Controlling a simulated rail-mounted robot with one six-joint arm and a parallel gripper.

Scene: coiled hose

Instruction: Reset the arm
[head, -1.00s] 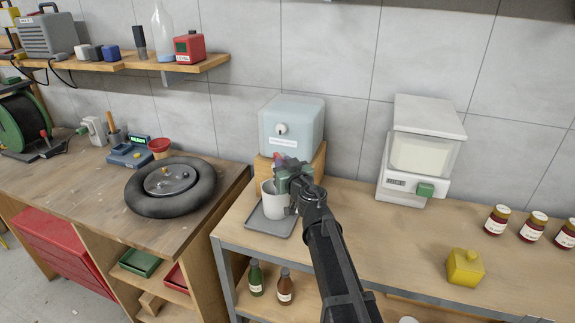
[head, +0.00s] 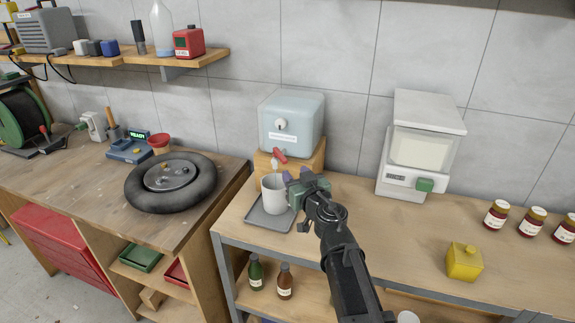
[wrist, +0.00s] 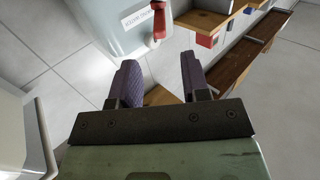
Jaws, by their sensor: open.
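My gripper (head: 290,177) is in the head view, just right of and above a white mug (head: 274,193). The wrist view shows its two purple fingers (wrist: 158,82) spread apart with nothing between them. The mug stands upright on a grey tray (head: 268,222) below a pale blue dispenser (head: 291,122). The dispenser's red tap (head: 279,154) shows in the head view, with a pale streak below it toward the mug. The tap (wrist: 158,22) also shows in the wrist view beyond the fingers, apart from them.
A white machine with a window (head: 420,145) stands right of the dispenser. A yellow box (head: 464,262) and several jars (head: 532,222) are farther right. A black tyre (head: 171,183) lies on the left bench. The wooden counter (head: 390,225) has bare room right of my arm.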

